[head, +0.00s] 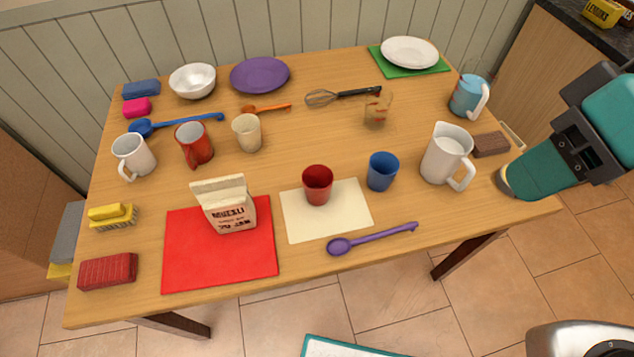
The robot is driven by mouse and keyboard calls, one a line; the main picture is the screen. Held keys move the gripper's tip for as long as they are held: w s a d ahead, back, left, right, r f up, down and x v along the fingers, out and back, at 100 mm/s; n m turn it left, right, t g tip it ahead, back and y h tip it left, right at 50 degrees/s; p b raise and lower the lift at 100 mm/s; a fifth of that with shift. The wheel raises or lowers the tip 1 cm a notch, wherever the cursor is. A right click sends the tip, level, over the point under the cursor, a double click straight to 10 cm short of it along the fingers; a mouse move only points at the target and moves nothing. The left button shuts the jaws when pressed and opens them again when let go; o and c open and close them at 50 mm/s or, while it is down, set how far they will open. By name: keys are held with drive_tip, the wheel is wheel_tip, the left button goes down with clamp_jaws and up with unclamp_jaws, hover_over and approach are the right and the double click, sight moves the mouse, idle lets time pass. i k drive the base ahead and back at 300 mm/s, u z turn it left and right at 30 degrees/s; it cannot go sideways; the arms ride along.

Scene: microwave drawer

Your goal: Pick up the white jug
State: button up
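The white jug (441,160) stands upright near the right end of the wooden table (300,277). Its open top faces up and its handle points toward the front right. A blue cup (382,173) stands to its left, apart from it. A brown block (491,144) lies close to its right side. Part of my teal arm reaches in from the right edge, to the right of the jug and apart from it in the picture. No gripper fingers can be made out.
A blue jug (466,97) stands behind the white jug. A purple spoon (370,239) lies in front and to the left. A glass (377,108) and a whisk (342,96) are farther back. A red cup (317,186) stands on a cream mat (352,218). Table space in front of the jug is bare.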

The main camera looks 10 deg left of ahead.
sight(450, 145)
drive_tip(key=z, duration=2.15)
drive_tip(key=i, duration=2.5)
drive_tip(key=u, duration=3.2)
